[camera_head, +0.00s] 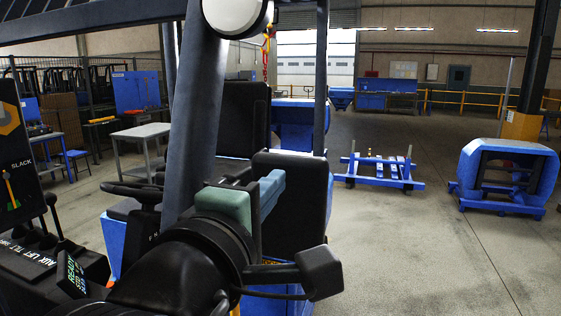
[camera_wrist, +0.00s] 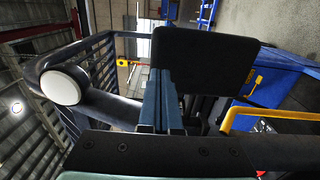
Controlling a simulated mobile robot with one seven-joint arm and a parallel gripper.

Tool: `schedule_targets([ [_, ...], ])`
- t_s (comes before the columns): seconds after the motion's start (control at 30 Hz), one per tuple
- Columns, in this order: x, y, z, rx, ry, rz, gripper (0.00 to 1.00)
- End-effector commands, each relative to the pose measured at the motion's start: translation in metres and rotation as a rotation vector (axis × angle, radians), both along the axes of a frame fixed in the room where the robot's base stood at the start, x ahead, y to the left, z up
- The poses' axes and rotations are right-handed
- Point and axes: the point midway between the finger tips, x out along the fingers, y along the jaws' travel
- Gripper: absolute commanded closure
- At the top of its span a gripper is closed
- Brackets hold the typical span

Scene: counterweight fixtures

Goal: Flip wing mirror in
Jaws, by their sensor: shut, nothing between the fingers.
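A large black panel with rounded corners (camera_head: 312,190), which looks like the wing mirror, stands beside the dark pillar of a blue vehicle. No mirror glass shows on it. In the wrist view the panel (camera_wrist: 205,60) stands upright just beyond and to the right of my fingers. My gripper (camera_head: 280,176) is shut and empty, its blue fingers in front of the panel in the head view. The gripper (camera_wrist: 158,75) also shows in the wrist view, fingers together beside the panel's left edge. I cannot tell whether they touch it. The panel's mount is mostly hidden.
The slanted pillar (camera_head: 193,115) with a round white lamp (camera_head: 235,12) rises close to my arm. A steering wheel (camera_head: 130,190) and levers are at left. A yellow rail (camera_wrist: 265,111) is at right in the wrist view. Open floor (camera_head: 420,240) lies to the right.

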Motion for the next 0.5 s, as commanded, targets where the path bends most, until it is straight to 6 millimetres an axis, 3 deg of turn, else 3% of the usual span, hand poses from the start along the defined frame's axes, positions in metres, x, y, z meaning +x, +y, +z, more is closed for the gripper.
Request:
schedule_targets([
  [0.2, 0.024, -0.008, 0.001, 0.000, 0.002, 0.000, 1.00],
  [0.5, 0.029, -0.010, 0.000, 0.001, 0.000, 0.000, 1.00],
])
